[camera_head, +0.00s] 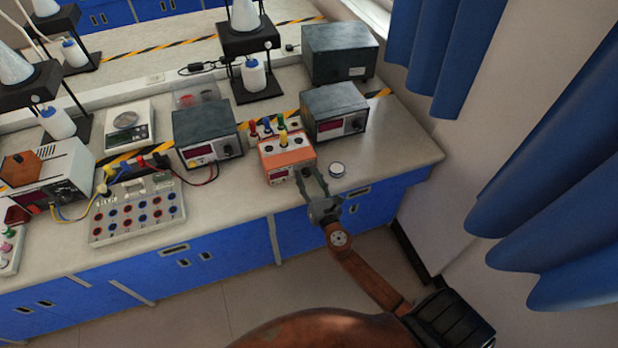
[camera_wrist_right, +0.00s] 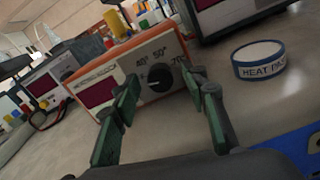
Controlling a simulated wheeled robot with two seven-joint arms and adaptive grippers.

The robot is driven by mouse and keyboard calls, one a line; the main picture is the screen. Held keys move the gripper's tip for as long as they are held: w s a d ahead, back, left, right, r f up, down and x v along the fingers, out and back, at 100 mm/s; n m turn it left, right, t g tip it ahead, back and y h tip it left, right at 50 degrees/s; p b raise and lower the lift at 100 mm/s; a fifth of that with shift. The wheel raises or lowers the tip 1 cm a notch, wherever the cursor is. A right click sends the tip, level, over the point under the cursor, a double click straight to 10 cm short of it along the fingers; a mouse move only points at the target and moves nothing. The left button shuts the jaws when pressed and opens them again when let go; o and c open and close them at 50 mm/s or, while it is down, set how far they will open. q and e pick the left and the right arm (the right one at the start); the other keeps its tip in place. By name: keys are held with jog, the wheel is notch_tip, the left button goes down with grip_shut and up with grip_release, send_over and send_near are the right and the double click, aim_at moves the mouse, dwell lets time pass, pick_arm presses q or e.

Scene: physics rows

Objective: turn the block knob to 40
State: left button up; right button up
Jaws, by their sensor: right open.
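The orange block heater (camera_head: 287,156) stands near the front of the bench, with several coloured caps on top. In the right wrist view its front panel (camera_wrist_right: 122,80) shows a dark red display and a round black knob (camera_wrist_right: 159,78) with numbers around it; 40, 50 and 70 can be partly read. My right gripper (camera_head: 313,183) is in front of the panel. In the right wrist view its green-padded fingers (camera_wrist_right: 160,95) are spread apart, one to each side of the knob, with nothing held. I cannot tell whether either finger touches the panel. My left gripper does not show.
A round blue-banded tin (camera_wrist_right: 258,61) marked "HEAT PA..." sits right of the heater, also in the head view (camera_head: 337,169). Dark grey boxes with red displays stand behind right (camera_head: 334,110) and left (camera_head: 205,132). Free bench lies to the right.

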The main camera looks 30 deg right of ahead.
jog(key=shift+c, duration=0.4)
grip_shut()
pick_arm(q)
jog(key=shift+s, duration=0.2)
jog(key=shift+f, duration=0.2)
pick_arm(e)
jog(key=shift+m, duration=0.4)
jog(key=shift+f+m+b, duration=0.1)
jog(key=shift+m+b, duration=0.45)
jog(key=shift+m, duration=0.35)
jog(key=m, duration=0.2)
jog(key=shift+m+b, duration=0.4)
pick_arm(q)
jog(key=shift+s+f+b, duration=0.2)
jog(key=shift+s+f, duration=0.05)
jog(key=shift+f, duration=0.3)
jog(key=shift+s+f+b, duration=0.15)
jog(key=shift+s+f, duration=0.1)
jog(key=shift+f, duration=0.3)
pick_arm(e)
jog(key=shift+d+m, duration=0.1)
jog(key=shift+m, duration=2)
